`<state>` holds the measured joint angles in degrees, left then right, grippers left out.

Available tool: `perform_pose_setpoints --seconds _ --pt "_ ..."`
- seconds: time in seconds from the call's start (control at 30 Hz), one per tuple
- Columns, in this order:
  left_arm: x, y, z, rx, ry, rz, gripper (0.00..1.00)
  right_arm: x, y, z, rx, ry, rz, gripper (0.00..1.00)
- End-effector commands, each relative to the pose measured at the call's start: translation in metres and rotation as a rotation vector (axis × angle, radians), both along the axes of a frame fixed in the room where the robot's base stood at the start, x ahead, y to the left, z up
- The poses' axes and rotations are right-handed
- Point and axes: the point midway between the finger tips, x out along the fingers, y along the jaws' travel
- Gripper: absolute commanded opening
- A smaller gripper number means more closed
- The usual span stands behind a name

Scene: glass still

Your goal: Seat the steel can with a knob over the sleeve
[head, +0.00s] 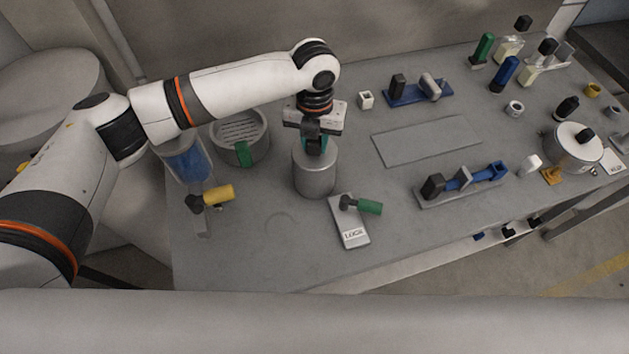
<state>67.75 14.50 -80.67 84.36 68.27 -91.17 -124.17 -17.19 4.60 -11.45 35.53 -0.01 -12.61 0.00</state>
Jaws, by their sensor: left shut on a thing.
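The steel can (314,173) is a plain grey cylinder, upright near the middle of the bench in the head view. My left gripper (315,138) points down at its top and is shut on its knob, which is mostly hidden between the fingers; a bit of green shows there. The can's base looks at or close to the bench top; I cannot tell whether it touches. I cannot make out the sleeve; anything under or inside the can is hidden. My right gripper is not in view.
A round slotted container (259,146) and a blue-filled clear cylinder (186,166) stand left of the can. A yellow-handled valve (217,195) and a green-handled valve plate (350,232) are in front. A flat grey plate (425,140) and blue-part racks lie right. A lidded pot (573,155) stands far right.

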Motion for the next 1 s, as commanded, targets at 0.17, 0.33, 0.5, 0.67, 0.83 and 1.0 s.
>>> perform_pose_setpoints --seconds 0.17,0.33,0.5,0.67,0.83,1.0 --pt "0.0001 -0.0002 -0.0022 0.000 -0.001 0.000 0.00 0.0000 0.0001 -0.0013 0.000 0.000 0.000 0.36" --pt "0.0001 -0.0002 -0.0042 0.000 -0.001 0.000 0.00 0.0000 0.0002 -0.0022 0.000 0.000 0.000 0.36" --pt "0.0001 -0.0002 -0.0063 0.000 -0.001 0.000 0.00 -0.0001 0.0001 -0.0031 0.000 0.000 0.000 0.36" --pt "0.0001 -0.0002 -0.0060 0.000 0.000 0.000 0.00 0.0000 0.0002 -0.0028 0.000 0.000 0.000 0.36" --pt "0.0000 -0.0001 -0.0061 0.000 0.000 0.000 0.54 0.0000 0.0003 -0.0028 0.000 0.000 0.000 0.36" --pt "0.0000 -0.0001 -0.0062 0.000 0.000 0.000 0.54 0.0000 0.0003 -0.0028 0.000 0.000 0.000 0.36"
